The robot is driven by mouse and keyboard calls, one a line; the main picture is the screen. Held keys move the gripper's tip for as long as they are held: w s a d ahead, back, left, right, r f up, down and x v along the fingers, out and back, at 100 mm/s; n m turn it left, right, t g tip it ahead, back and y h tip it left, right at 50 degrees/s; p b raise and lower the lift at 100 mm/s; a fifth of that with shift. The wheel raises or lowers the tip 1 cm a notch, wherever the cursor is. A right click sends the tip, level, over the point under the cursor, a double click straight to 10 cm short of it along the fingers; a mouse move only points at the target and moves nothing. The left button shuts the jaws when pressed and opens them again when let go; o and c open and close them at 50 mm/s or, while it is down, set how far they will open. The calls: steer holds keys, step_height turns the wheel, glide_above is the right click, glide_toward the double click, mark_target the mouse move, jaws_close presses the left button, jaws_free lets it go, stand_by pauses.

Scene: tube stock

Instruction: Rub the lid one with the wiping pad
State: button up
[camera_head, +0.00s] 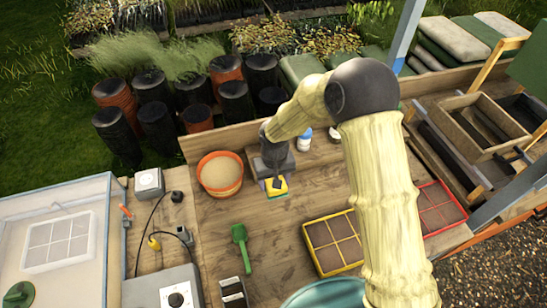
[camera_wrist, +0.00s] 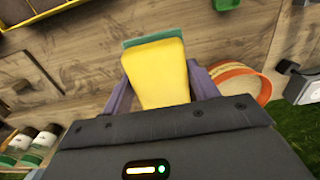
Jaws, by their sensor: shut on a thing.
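My gripper (camera_head: 276,181) is shut on the wiping pad (camera_head: 277,190), a yellow block with a green face. The wrist view shows the yellow pad (camera_wrist: 157,75) between the two purple-grey fingers, its green face at the far end. In the head view the pad is low over the wooden bench, right of the orange pot; I cannot tell whether it touches the bench. A pale, blue-framed box with a white gridded panel (camera_head: 60,242) lies at the far left. I cannot tell whether this is the lid; no other clear lid shows.
An orange pot of sand (camera_head: 220,174) stands left of my gripper. A green scoop (camera_head: 240,246) lies in front. A yellow-framed tray (camera_head: 334,243) and a red-framed tray (camera_head: 440,207) stand right. A control box (camera_head: 163,290) and cables are at lower left.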

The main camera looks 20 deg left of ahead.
steer(key=shift+r+p, duration=1.6)
steer(key=shift+r, duration=0.55)
steer(key=shift+r+p, duration=0.45)
